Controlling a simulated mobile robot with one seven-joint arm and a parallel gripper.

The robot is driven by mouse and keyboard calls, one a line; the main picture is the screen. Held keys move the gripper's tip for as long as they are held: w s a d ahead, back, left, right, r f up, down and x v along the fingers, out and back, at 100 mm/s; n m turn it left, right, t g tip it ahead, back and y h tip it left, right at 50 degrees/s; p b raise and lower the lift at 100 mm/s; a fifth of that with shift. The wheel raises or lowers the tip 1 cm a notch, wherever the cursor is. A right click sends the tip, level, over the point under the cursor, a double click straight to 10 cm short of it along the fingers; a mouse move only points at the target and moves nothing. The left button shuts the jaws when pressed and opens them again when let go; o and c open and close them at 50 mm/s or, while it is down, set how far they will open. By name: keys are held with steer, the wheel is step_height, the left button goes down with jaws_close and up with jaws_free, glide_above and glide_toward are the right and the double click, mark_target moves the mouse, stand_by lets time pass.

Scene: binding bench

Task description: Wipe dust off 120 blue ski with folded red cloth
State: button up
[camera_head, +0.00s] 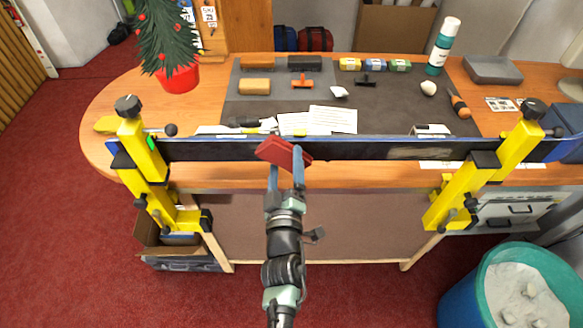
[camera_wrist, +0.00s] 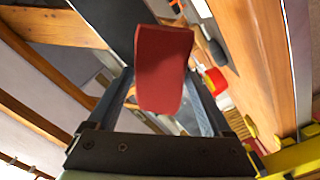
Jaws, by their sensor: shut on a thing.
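A folded red cloth (camera_head: 279,151) is gripped in my gripper (camera_head: 286,163), at the ski's near side. In the wrist view the cloth (camera_wrist: 162,62) stands up between the two fingers of my gripper (camera_wrist: 165,100). The ski strip behind the cloth is hidden.
Yellow clamps stand at the left (camera_head: 143,150) and right (camera_head: 497,165). Behind the ski, the bench mat (camera_head: 385,110) holds wax blocks, papers and small tools. A green bottle (camera_head: 441,48) and a potted tree (camera_head: 178,80) stand on the bench. A blue bin (camera_head: 463,285) is at lower right.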

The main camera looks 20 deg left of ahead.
mark_target(269, 161)
steer(key=shift+s+a+f+b, duration=0.2)
steer(key=shift+a+b, duration=0.35)
steer(key=shift+b, duration=0.25)
steer(key=shift+s+a+f+b, duration=0.1)
steer(key=shift+s+a+b, duration=0.05)
steer(key=shift+a+b, duration=0.55)
steer(key=shift+s+a+r+b, duration=0.25)
steer(key=shift+a+b, duration=0.15)
steer(key=shift+b, duration=0.45)
steer(key=shift+p+v, duration=0.85)
steer(key=shift+v, duration=2.15)
steer(key=v, duration=0.3)
steer(key=shift+w, duration=0.1)
